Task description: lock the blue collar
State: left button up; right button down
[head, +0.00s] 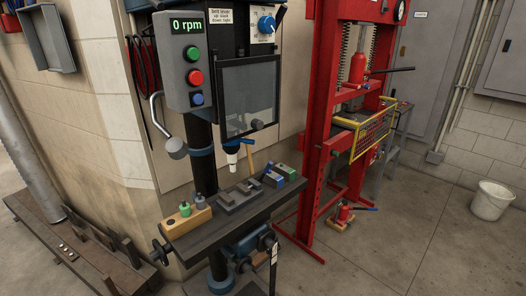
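A drill press stands in the middle of the head view, with a dark column (197,128). A blue collar (201,151) rings the column below the control box. Another blue ring (221,284) sits around the foot of the column, and a blue bracket (248,244) is under the press table (205,240). I cannot tell from this view which blue part is the task's collar, or whether any is locked. A lever with a grey knob (177,148) hangs left of the column. Neither of my grippers is in view.
The control box (182,60) reads 0 rpm. A vise (238,195) and a wooden block with bottles (186,217) are on the press table. A red shop press (318,120) stands to the right. Steel stock (75,240) lies at left. Floor near the white bucket (491,200) is clear.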

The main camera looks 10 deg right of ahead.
aim_at(247, 140)
jog(key=k, duration=1.05)
jog(key=z, duration=0.6)
jog(key=i, duration=1.35)
jog(key=u, duration=0.8)
jog(key=i, duration=0.65)
jog(key=u, duration=0.75)
